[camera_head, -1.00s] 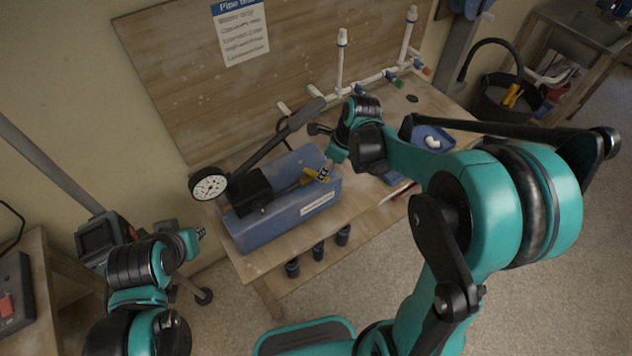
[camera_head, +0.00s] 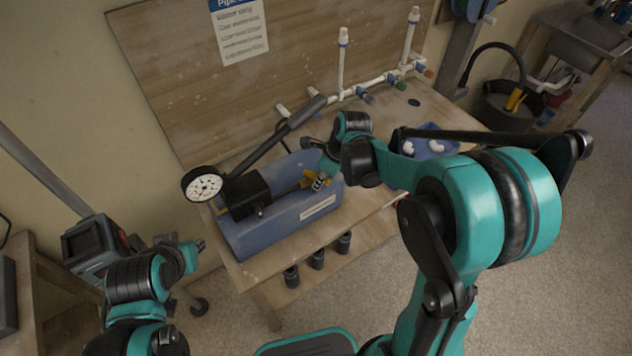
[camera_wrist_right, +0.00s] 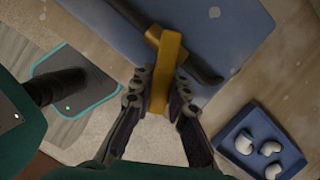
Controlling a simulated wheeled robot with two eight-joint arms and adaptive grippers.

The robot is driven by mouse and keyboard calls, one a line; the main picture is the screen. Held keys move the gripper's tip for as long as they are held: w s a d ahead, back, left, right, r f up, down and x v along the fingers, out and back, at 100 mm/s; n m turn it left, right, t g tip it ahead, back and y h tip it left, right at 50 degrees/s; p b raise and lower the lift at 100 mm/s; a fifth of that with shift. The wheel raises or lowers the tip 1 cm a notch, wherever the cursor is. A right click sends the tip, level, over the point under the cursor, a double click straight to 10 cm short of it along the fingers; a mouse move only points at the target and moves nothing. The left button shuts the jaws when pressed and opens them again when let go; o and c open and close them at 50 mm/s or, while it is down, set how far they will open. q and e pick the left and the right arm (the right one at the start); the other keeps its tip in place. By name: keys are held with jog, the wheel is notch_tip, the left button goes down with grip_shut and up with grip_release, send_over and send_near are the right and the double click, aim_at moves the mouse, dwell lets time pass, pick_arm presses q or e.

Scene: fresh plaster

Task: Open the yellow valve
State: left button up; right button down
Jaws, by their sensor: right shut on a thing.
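The yellow valve handle (camera_head: 311,174) sits at the right end of the blue pump box (camera_head: 303,207) on the workbench. In the right wrist view the yellow handle (camera_wrist_right: 167,62) runs as a bar between the fingers. My right gripper (camera_head: 320,183) is shut on this handle. It also shows in the right wrist view (camera_wrist_right: 162,88), with one finger on each side of the bar. My left gripper (camera_head: 198,246) is at the lower left, apart from the pump; its fingers are too small to read.
A round pressure gauge (camera_head: 203,185) and a long dark pump lever (camera_head: 265,148) stand on the box. A blue tray (camera_head: 427,132) with white fittings lies to the right, also in the wrist view (camera_wrist_right: 234,152). White pipes (camera_head: 343,75) stand behind. Several black cylinders (camera_head: 317,258) are below the bench top.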

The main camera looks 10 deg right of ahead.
jog(key=n, duration=0.1)
jog(key=w+n+g, duration=0.1)
jog(key=n, duration=0.1)
jog(key=d+n, duration=0.1)
jog(key=n, duration=0.1)
jog(key=shift+w+y+b, duration=0.3)
jog(key=shift+w+b, duration=0.05)
jog(key=shift+w, duration=0.05)
jog(key=n, duration=0.1)
jog(key=n+g, duration=0.1)
jog(key=n, duration=0.1)
jog(key=shift+w, duration=0.4)
